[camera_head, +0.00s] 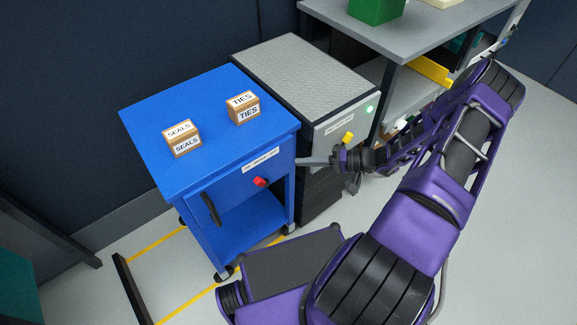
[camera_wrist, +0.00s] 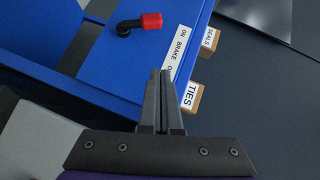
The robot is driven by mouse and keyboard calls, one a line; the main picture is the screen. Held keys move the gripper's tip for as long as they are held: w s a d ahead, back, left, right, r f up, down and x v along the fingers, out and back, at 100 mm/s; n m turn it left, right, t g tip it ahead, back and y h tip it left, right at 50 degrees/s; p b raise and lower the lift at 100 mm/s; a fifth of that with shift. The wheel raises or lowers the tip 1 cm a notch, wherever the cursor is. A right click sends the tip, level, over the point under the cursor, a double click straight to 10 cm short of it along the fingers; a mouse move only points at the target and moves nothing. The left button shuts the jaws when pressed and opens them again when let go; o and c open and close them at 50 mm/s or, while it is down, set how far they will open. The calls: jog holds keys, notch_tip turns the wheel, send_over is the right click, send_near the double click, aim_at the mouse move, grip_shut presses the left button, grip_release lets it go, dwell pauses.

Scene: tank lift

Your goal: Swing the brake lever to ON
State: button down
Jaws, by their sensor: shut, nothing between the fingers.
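The brake lever (camera_head: 260,182) is on the front of the blue cart (camera_head: 215,165), below a white label strip (camera_head: 261,159). In the wrist view the lever has a black arm and a red grip (camera_wrist: 151,21), which points toward the label (camera_wrist: 177,50). The label shows "ON", "BRAKE" and a last word starting with "O", its rest hidden behind my fingers. My gripper (camera_head: 303,161) is at the cart's right front edge, right of the lever and apart from it. Its fingers are together and empty, and they also show in the wrist view (camera_wrist: 160,72).
SEALS (camera_head: 182,139) and TIES (camera_head: 243,107) boxes stand on the cart top. A grey-topped cabinet (camera_head: 305,72) with a green light stands close on the right. A bench (camera_head: 420,25) is behind my arm. The cart has a black handle (camera_head: 211,208).

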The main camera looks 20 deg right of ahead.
jog(key=v, duration=0.3)
jog(key=shift+s+d+r, duration=0.15)
jog(key=shift+s+r, duration=0.05)
jog(key=shift+r, duration=0.15)
